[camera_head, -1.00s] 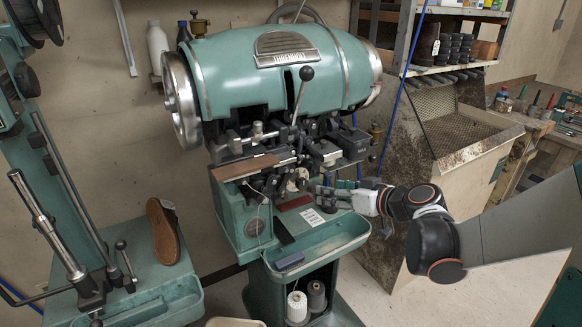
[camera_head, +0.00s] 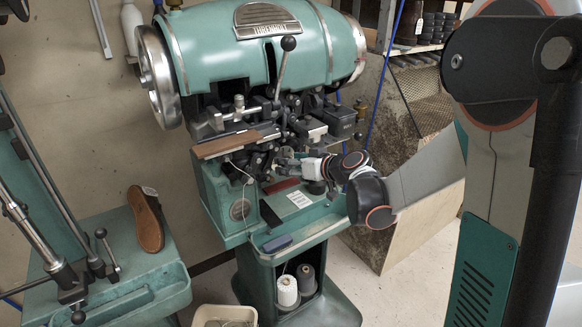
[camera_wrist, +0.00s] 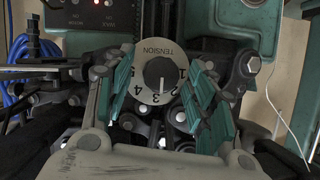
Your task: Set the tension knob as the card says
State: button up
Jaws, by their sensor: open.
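The tension knob is a dark round knob (camera_wrist: 158,72) on a pale dial plate (camera_wrist: 167,56) marked TENSION with numbers 1 to 5, in the middle of the wrist view. Its white pointer line points down, near the 3. My gripper (camera_wrist: 163,80) is open, with a teal ribbed finger on either side of the dial; I cannot tell whether they touch it. In the head view my gripper (camera_head: 290,163) is at the front of the green stitching machine (camera_head: 255,65). A small white card (camera_head: 299,199) lies on the machine's ledge; its writing is too small to read.
Levers and metal linkages crowd the machine front around my gripper. A brown shoe sole (camera_head: 147,222) stands on a green stand at left. Thread spools (camera_head: 288,291) sit in the machine's base. A red lamp (camera_wrist: 108,3) glows on a dark box.

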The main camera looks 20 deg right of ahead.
jog(key=shift+w+a+f, duration=0.1)
jog(key=shift+w, duration=0.05)
jog(key=c, duration=1.1)
jog(key=shift+o, duration=0.2)
jog(key=n+h, duration=0.1)
jog(key=n, duration=0.1)
jog(key=n+t+h, duration=0.1)
jog(key=n+h, duration=0.2)
jog(key=shift+a+n, duration=0.25)
jog(key=shift+n, duration=0.05)
dwell(0.3)
